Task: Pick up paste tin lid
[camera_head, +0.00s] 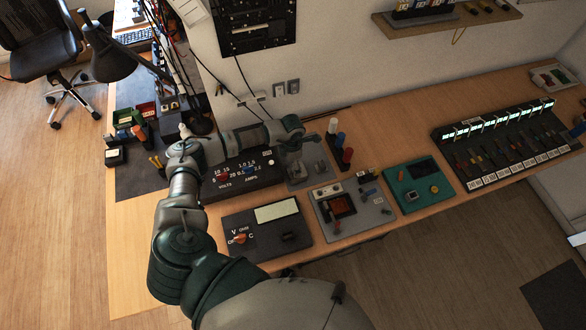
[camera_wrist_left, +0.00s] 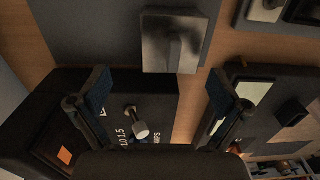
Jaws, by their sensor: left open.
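A square, dull metal piece with a raised grip, which looks like the paste tin lid (camera_wrist_left: 154,50), lies on a dark grey mat (camera_wrist_left: 95,25) at the top middle of the left wrist view. In the head view a small metal piece (camera_head: 295,171) shows on a grey mat just below my left gripper (camera_head: 308,146); details are too small to tell. In the left wrist view my left gripper (camera_wrist_left: 158,92) is open and empty, its fingers wide apart. The lid lies ahead of the fingertips, apart from them. My right gripper is not in view.
A black volts and amps box (camera_head: 243,177) with knobs lies under my left forearm and gripper.

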